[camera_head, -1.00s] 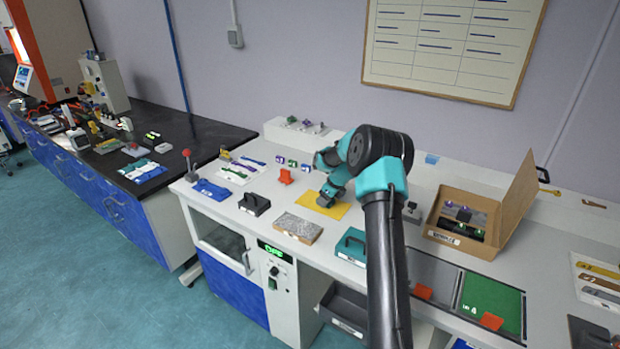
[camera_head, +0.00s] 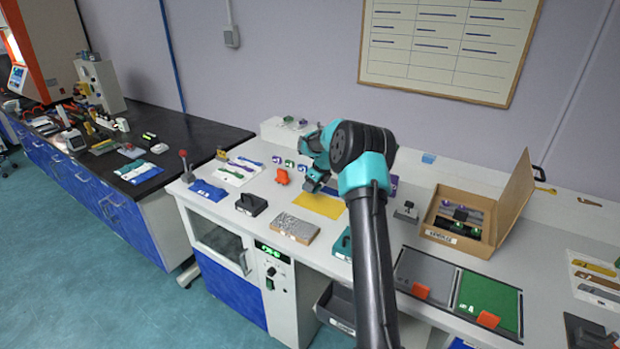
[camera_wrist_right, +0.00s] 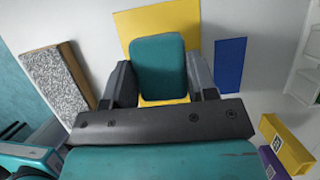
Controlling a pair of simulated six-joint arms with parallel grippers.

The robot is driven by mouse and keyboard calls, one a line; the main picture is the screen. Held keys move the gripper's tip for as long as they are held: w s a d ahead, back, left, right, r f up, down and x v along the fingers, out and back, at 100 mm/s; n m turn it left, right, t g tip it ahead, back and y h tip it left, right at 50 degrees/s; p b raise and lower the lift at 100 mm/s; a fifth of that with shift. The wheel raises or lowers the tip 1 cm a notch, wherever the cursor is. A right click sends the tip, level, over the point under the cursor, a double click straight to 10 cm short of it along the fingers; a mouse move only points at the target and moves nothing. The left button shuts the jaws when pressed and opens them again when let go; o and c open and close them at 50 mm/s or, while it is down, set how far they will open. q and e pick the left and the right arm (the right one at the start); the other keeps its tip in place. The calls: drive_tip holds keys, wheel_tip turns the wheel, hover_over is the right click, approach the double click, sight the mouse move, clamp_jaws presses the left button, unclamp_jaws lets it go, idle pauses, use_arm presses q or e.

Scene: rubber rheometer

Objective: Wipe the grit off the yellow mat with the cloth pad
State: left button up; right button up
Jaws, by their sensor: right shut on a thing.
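My right gripper (camera_head: 313,184) is shut on a teal cloth pad (camera_wrist_right: 160,68), which shows between its fingers in the right wrist view. In the head view the gripper is at the back edge of the yellow mat (camera_head: 320,206), and the pad is hard to make out. In the right wrist view the yellow mat (camera_wrist_right: 185,20) shows behind and beside the pad. I cannot tell whether the pad touches the mat. No grit can be made out on the visible part of the mat. My left gripper is not in view.
A grey speckled slab (camera_head: 296,228) lies in front of the mat, with a black case (camera_head: 251,204) to its left. An orange piece (camera_head: 282,177) stands left of the mat. An open cardboard box (camera_head: 455,240) is at the right. A blue sheet (camera_wrist_right: 230,64) lies beside the mat.

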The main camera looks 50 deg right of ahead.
drive_tip(key=shift+r, duration=1.65)
